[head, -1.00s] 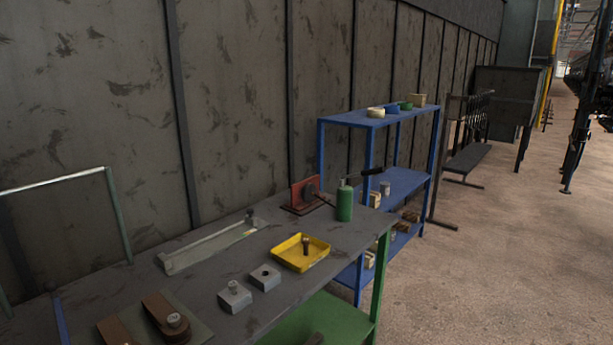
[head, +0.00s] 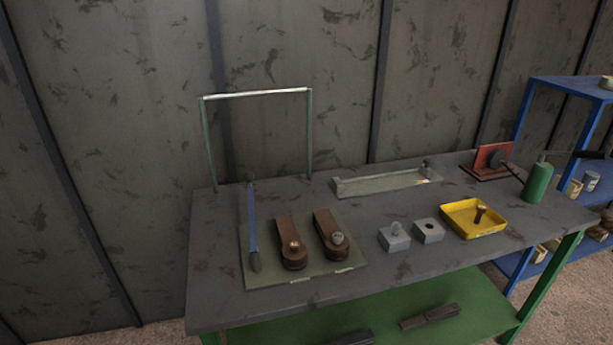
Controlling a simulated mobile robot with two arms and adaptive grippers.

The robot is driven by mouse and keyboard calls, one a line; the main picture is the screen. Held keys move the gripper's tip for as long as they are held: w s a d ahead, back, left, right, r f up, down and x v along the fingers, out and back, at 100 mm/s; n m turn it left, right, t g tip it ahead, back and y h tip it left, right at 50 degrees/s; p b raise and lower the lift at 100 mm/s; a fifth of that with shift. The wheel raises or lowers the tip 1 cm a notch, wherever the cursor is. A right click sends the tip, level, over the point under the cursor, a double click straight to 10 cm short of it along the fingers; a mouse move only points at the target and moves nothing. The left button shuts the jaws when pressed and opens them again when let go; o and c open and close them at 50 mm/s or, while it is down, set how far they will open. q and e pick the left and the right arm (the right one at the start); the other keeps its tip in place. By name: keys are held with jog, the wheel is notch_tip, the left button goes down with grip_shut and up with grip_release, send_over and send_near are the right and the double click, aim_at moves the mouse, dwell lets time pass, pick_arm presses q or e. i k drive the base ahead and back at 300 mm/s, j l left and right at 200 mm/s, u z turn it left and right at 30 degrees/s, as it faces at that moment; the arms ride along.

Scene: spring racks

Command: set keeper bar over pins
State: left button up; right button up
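A grey-green plate (head: 300,279) lies at the front left of the bench. On it are two brown pieces with rounded front ends, each topped by a pin: a coppery left pin (head: 294,245) and a greyer right pin (head: 337,239). A narrow blue bar (head: 252,215) with a grey lower end is at the plate's left side; I cannot tell if it is the keeper bar or whether it stands or lies. A yellow tray (head: 456,227) holds a brown bolt-like pin (head: 480,213). Neither of my grippers is in view.
The bench (head: 225,262) also bears a grey block with a knob (head: 394,239), a grey block with a hole (head: 428,232), a long shallow tray (head: 385,183), a green bottle (head: 538,182) and a red stand (head: 494,157). A thin frame (head: 256,94) rises at the back left. Dark bars (head: 428,317) lie below.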

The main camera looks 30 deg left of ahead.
aim_at(248, 178)
jog(key=u, duration=1.3)
